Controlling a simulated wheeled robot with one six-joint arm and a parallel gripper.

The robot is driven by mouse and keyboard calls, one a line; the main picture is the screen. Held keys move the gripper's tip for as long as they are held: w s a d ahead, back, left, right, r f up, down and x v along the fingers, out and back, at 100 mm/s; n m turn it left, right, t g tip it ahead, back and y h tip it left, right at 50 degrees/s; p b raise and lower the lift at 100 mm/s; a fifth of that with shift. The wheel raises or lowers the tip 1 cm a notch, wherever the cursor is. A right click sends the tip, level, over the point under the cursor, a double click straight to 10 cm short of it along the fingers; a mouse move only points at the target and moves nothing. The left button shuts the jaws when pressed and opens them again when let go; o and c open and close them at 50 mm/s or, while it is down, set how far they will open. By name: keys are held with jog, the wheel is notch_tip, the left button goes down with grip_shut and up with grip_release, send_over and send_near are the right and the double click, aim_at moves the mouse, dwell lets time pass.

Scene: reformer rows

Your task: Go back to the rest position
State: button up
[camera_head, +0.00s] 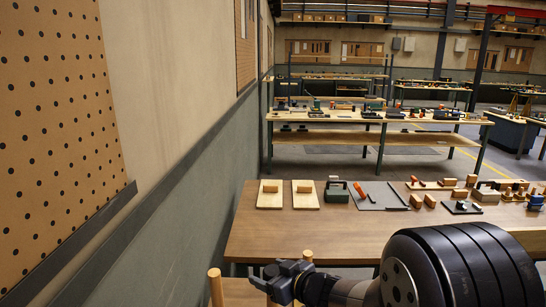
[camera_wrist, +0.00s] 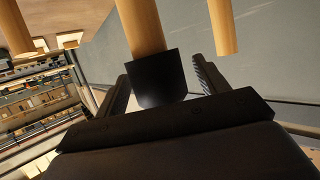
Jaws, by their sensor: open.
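My gripper (camera_wrist: 162,68) is open in the wrist view. Its two ribbed dark fingers stand on either side of a black end piece (camera_wrist: 158,88) on a wooden post (camera_wrist: 141,28), with gaps visible beside it. In the head view my gripper (camera_head: 280,279) is low in the picture, in front of the near table's front edge. There, a wooden post (camera_head: 215,288) stands to its left and another post top (camera_head: 307,256) shows just behind it. The black end piece is not clearly visible in the head view.
A pegboard wall (camera_head: 60,120) runs along the left. Two more wooden posts (camera_wrist: 15,28) (camera_wrist: 222,28) flank the middle one.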

jog(key=v, duration=1)
jog(key=x, duration=1)
jog(key=shift+w+a+f, duration=0.1)
jog(key=shift+w+a, duration=0.1)
jog(key=shift+a, duration=0.1)
notch_tip(320, 180, up, 5)
jog(key=p, duration=0.3)
jog(key=shift+f, duration=0.15)
jog(key=shift+w+f+b, duration=0.1)
jog(key=shift+f+b, duration=0.35)
jog(key=shift+b, duration=0.2)
jog(key=shift+r, duration=0.55)
jog(key=shift+d+r, duration=0.1)
